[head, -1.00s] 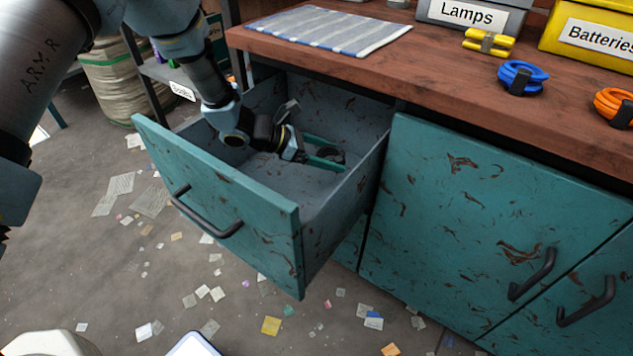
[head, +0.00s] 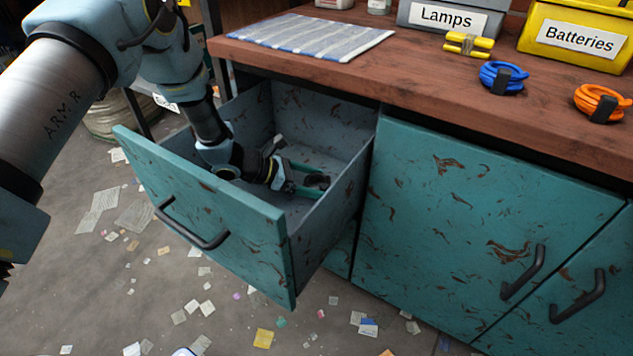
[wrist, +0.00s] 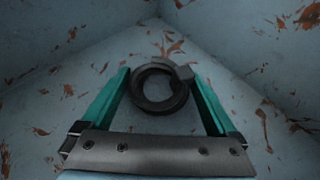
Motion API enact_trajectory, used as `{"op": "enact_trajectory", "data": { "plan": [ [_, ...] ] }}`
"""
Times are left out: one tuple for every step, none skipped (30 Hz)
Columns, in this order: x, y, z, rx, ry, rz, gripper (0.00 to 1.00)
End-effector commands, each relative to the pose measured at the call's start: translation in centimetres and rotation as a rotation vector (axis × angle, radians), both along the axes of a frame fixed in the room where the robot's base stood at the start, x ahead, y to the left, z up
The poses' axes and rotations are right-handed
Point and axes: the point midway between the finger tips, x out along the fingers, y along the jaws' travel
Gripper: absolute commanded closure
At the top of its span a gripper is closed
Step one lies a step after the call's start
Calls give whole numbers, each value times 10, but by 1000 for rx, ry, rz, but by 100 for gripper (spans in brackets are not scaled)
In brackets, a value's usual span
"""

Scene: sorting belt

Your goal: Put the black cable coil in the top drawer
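The black cable coil (wrist: 157,104), a dark ring with a grey strap, lies between the two teal fingers of my gripper (wrist: 160,78) in the wrist view. The fingers flank it closely on both sides and hold it. In the head view my gripper (head: 307,181) is low inside the open top drawer (head: 232,229), with the coil (head: 319,181) at its fingertips. The drawer is teal with worn paint. Whether the coil touches the drawer floor cannot be told.
The drawer walls stand close around my gripper. The wooden worktop (head: 430,95) above holds a striped mat (head: 308,36), a blue coil (head: 502,77), an orange coil (head: 600,102), a yellow item (head: 468,44), a Lamps bin (head: 450,18) and a Batteries bin (head: 576,35).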

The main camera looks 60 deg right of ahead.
Motion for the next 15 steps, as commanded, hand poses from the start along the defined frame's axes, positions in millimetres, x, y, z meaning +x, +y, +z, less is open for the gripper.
{"op": "enact_trajectory", "data": {
  "plan": [
    [0, 0, 0, 0, 0, 0, 0],
    [0, 0, 0, 0, 0, 0, 0],
    [0, 0, 0, 0, 0, 0, 0],
    [0, 0, 0, 0, 0, 0, 0],
    [0, 0, 0, 0, 0, 0, 0],
    [0, 0, 0, 0, 0, 0, 0],
    [0, 0, 1, 0, 0, 0, 0],
    [0, 0, 1, -1, 1, 0, 0],
    [-1, 0, 3, -1, 0, -1, 0],
    [0, 0, 5, -1, 1, 0, 0],
    [3, 2, 5, 0, 1, 1, 0],
    [6, 5, 8, 0, 1, 3, 0],
    [9, 8, 10, 0, 2, 4, 0],
    [12, 11, 12, 0, 2, 4, 0],
    [17, 15, 16, -1, 1, 4, 0]
  ]
}}
